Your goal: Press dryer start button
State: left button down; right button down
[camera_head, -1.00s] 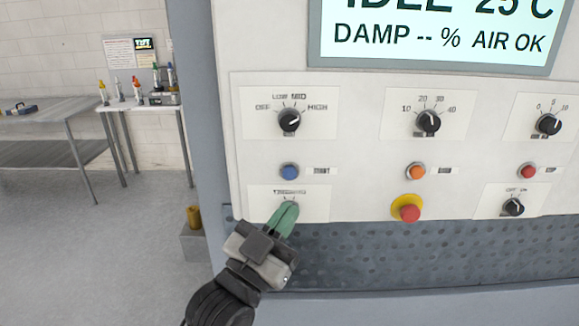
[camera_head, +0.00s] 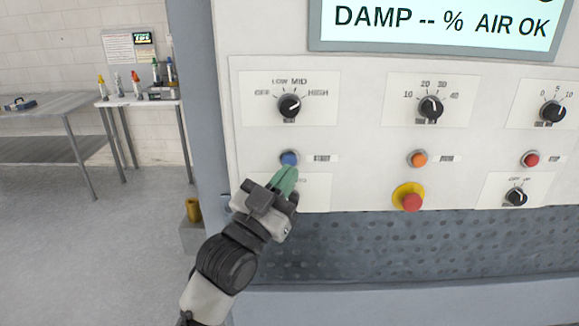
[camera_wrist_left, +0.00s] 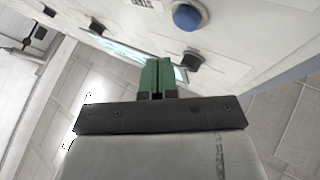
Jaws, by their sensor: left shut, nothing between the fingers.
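The blue button (camera_head: 289,158), with a small label on its right that looks like START, is on the white control panel (camera_head: 350,185). In the left wrist view the blue button (camera_wrist_left: 187,17) shows at the top, ahead and right of the fingertips. My left gripper (camera_head: 286,177) has green fingers, shut and empty. In the head view its tips lie just below the blue button; I cannot tell whether they touch it. The fingers also show in the left wrist view (camera_wrist_left: 156,66), with a gap in the picture between them and the button. My right gripper is not in view.
An orange button (camera_head: 417,158), a red button (camera_head: 530,159) and a red-on-yellow stop button (camera_head: 411,200) share the panel with several black knobs. A display (camera_head: 440,22) is above, reading DAMP and AIR OK. A table with bottles (camera_head: 150,101) stands at the left.

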pick_arm(q)
jog(key=shift+w, duration=1.05)
jog(key=shift+w, duration=0.15)
dwell(1.2)
jog(key=shift+w, duration=0.25)
jog(key=shift+w+r, duration=0.1)
jog(key=shift+w, duration=0.35)
dwell(0.7)
dwell(0.4)
jog(key=shift+s, duration=0.9)
